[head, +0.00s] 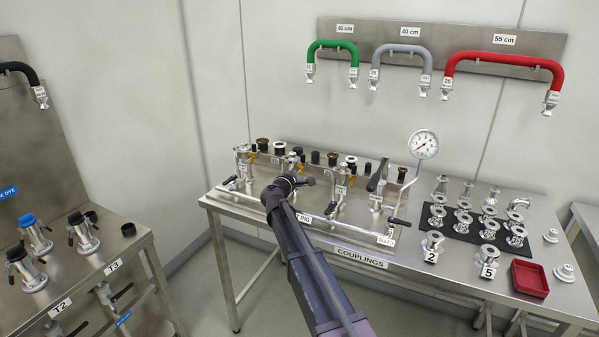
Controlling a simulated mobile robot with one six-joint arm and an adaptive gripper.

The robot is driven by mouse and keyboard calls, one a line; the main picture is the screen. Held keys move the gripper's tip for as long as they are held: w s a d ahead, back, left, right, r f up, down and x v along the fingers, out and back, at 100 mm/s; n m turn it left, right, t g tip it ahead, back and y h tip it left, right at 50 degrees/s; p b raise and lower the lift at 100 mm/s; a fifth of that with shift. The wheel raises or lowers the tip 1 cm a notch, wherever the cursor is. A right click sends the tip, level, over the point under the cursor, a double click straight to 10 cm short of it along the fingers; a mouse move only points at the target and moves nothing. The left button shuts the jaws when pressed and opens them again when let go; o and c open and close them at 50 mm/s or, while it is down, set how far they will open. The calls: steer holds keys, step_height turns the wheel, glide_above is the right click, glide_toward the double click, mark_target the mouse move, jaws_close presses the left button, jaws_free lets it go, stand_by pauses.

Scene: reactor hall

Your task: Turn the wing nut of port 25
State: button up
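My arm reaches from the bottom of the head view to the manifold (325,228) on the steel bench. My gripper (297,181) is dark, small and seen from behind, over the left-middle part of the manifold. Its fingers blend with the dark parts there, so I cannot tell whether they are open, or whether they touch anything. Several metal ports stand along the manifold, including one at the left (243,162) and one to the right of my gripper (341,182). Their labels are too small to read, so I cannot tell which is port 25. No wing nut is distinguishable.
A pressure gauge (424,144) rises right of the ports. Metal couplings stand on a black mat (463,229), near a red tray (529,279). Green (333,44), grey (401,49) and red (503,58) hoses hang behind. Another bench (128,246) stands left, across a floor gap.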

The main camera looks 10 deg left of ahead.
steer(key=shift+s, duration=0.1)
steer(key=v, duration=1.2)
stand_by(0.6)
